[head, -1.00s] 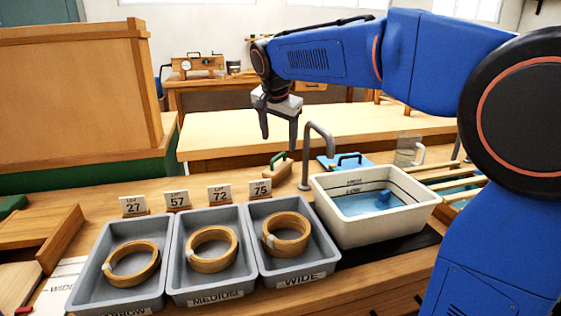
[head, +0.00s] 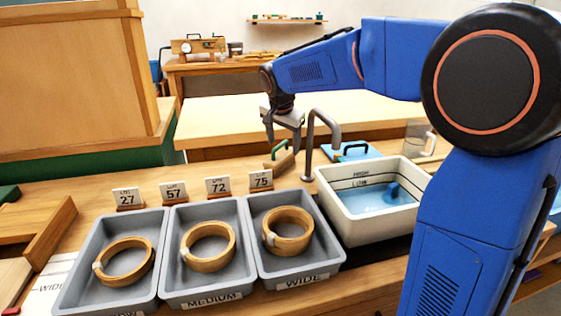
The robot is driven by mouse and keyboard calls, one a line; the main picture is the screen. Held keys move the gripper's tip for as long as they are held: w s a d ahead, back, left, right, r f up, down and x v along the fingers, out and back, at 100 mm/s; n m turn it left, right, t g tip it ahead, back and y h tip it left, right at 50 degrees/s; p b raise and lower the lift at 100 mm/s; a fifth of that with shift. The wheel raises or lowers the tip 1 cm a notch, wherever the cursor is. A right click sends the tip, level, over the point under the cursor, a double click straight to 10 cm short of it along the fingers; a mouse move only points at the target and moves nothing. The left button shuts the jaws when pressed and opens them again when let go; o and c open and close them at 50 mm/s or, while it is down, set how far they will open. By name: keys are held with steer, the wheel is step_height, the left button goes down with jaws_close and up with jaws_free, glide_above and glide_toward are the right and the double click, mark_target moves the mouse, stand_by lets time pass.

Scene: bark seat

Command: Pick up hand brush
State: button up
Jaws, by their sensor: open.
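The hand brush (head: 278,163), a small wooden block with a green arched handle, lies on the bench behind the card marked 75. My gripper (head: 283,143) is open and points down, with its fingertips close over the brush. One finger is left of the green handle and the other is to its right. I cannot tell whether they touch it. Nothing is held between the fingers.
A grey bent pipe (head: 311,140) stands just right of the brush. A white water basin (head: 345,205) is at right, with a blue board (head: 352,152) behind it. Grey trays (head: 187,284) holding wooden rings fill the front. Number cards (head: 218,187) stand behind them.

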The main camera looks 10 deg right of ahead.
mark_target(283, 153)
steer(key=shift+x, duration=3.4)
steer(key=shift+w+a, duration=0.1)
steer(key=shift+w, duration=0.05)
steer(key=c, duration=1.4)
steer(key=shift+o, duration=0.2)
steer(key=shift+r, duration=0.1)
step_height(283, 153, up, 10)
steer(key=o, duration=0.7)
steer(key=c, duration=0.4)
